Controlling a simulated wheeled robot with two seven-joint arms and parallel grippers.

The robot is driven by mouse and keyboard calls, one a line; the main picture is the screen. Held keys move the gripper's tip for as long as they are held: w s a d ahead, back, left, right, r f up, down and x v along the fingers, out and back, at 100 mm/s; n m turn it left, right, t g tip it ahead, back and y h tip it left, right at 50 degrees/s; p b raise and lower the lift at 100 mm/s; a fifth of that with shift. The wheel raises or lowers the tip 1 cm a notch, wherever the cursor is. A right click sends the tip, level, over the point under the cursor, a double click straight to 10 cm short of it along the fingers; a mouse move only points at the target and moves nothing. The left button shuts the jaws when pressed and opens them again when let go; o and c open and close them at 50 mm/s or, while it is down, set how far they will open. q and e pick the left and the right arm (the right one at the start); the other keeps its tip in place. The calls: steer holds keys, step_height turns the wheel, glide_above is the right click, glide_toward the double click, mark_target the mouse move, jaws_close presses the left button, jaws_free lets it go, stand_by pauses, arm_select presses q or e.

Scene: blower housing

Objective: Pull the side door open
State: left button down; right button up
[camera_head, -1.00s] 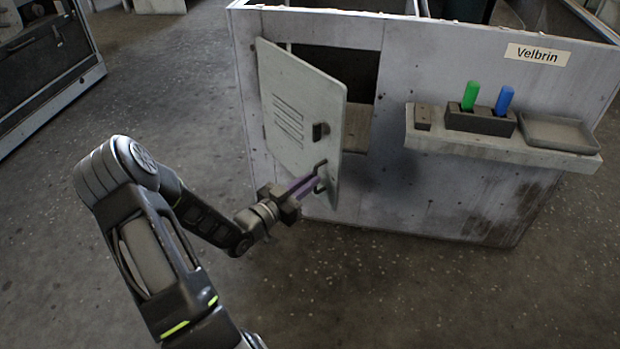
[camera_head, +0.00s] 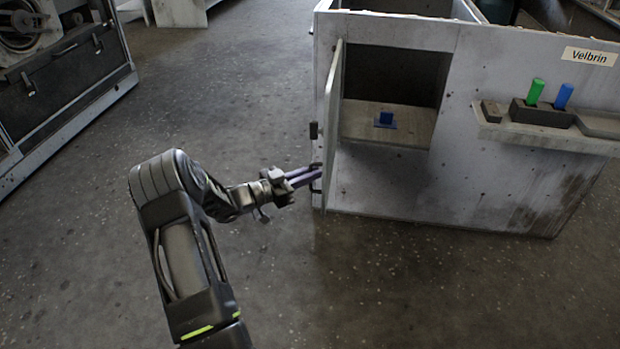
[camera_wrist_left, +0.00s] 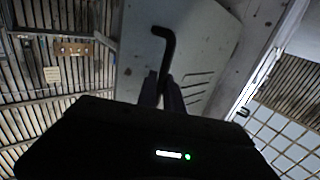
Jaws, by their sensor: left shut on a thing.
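The side door (camera_head: 333,110) of the grey housing stands swung out, seen almost edge-on in the head view. Its opening shows a shelf (camera_head: 360,123) inside with a small blue part (camera_head: 386,120) on it. My left gripper (camera_head: 314,173) is at the door's lower free edge, shut on the door's handle. In the left wrist view, the dark bent handle (camera_wrist_left: 165,45) rises between the purple-grey fingers (camera_wrist_left: 161,90), with the door panel (camera_wrist_left: 200,40) behind it. My right gripper is not in view.
The housing (camera_head: 450,185) carries a ledge (camera_head: 540,139) at right with a dark block holding a green peg (camera_head: 535,92) and a blue peg (camera_head: 563,97). A dark-fronted machine (camera_head: 65,90) stands at the far left. The floor between is clear.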

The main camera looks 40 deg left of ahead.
arm_select(q)
steer(key=shift+w+a+r, duration=0.1)
steer(key=shift+a+r, duration=0.1)
steer(key=shift+a, duration=0.1)
steer(key=c, duration=1.5)
jaws_free()
steer(key=shift+w+d+f, duration=0.1)
steer(key=shift+d, duration=0.05)
steer(key=p+v, duration=0.2)
steer(key=v, duration=0.6)
